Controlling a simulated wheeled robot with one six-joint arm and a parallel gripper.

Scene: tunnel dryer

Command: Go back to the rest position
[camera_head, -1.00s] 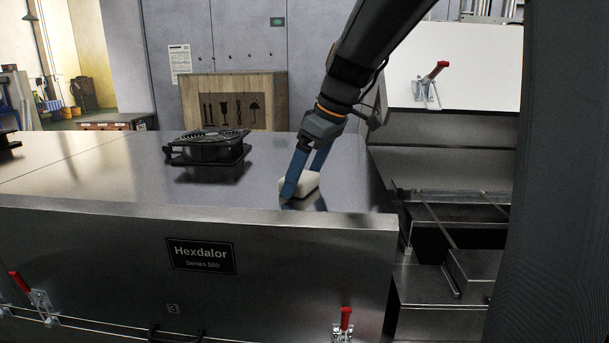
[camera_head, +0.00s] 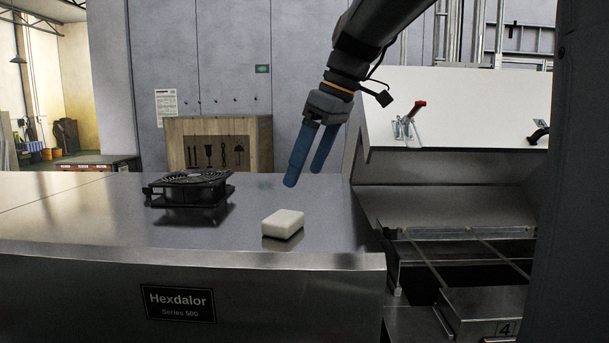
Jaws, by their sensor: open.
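My gripper (camera_head: 303,180) hangs from the arm with its two blue fingers apart and empty, pointing down. It is above and behind a white block (camera_head: 283,223), with a visible gap between them. The white block lies flat on the shiny metal top of the dryer (camera_head: 120,222), near its front right edge.
A black fan unit (camera_head: 188,188) sits on the metal top to the left. A wooden crate (camera_head: 220,135) stands behind. To the right are an opened lid (camera_head: 465,110) with a red clamp (camera_head: 413,111) and an open bay with metal rails (camera_head: 470,233).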

